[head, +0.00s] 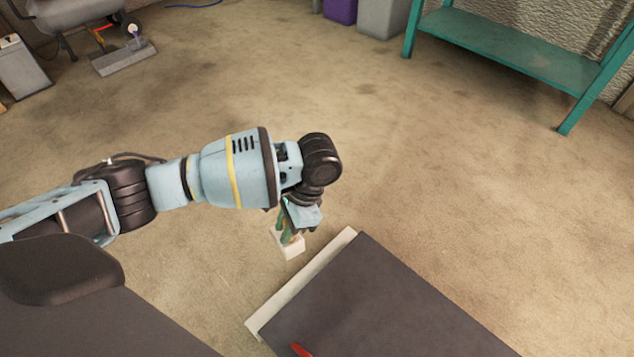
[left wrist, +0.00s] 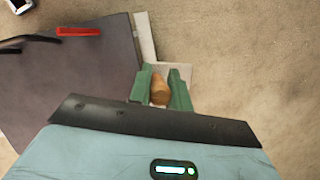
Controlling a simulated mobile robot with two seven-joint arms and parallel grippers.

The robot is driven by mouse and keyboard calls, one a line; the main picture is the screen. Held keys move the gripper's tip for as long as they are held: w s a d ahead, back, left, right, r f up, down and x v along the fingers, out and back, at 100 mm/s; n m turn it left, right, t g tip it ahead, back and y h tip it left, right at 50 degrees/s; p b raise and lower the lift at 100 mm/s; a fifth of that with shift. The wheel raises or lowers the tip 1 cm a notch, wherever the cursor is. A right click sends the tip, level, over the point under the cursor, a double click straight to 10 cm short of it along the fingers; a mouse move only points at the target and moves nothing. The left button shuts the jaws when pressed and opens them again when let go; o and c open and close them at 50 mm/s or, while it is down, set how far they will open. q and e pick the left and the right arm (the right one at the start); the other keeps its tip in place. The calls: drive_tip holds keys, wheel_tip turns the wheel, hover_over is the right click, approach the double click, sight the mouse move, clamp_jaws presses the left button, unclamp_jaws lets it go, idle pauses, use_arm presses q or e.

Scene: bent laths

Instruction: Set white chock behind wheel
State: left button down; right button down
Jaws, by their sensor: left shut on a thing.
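The white chock (head: 291,251) is a small white block with a tan knob (left wrist: 160,90) on top. My left gripper (head: 289,236) points down, its green fingers shut on the knob. In the left wrist view my left gripper (left wrist: 165,88) has a finger on each side of the knob, and part of the white block shows beyond them. The block is beside the pale edge of a dark board; I cannot tell whether it touches the floor. My right gripper is not in view.
A dark-topped panel (head: 385,305) with a pale edge (head: 300,282) is at bottom centre, a red thing (head: 300,350) on it. A teal bench (head: 510,50) and bins (head: 382,17) stand at the back. The middle floor is clear.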

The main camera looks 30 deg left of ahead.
use_arm(q)
drive_tip(key=s+d+r+n+h, duration=0.1)
drive_tip(key=s+r+n, duration=0.2)
drive_tip(key=r, duration=0.7)
drive_tip(key=s+d+r+n+g+h, duration=0.1)
drive_tip(key=s+r+n, duration=0.2)
drive_tip(key=r, duration=0.7)
drive_tip(key=shift+s+d+r+n+h+p, duration=0.2)
drive_tip(key=shift+d+r+n+h+p, duration=0.15)
drive_tip(key=shift+n, duration=0.55)
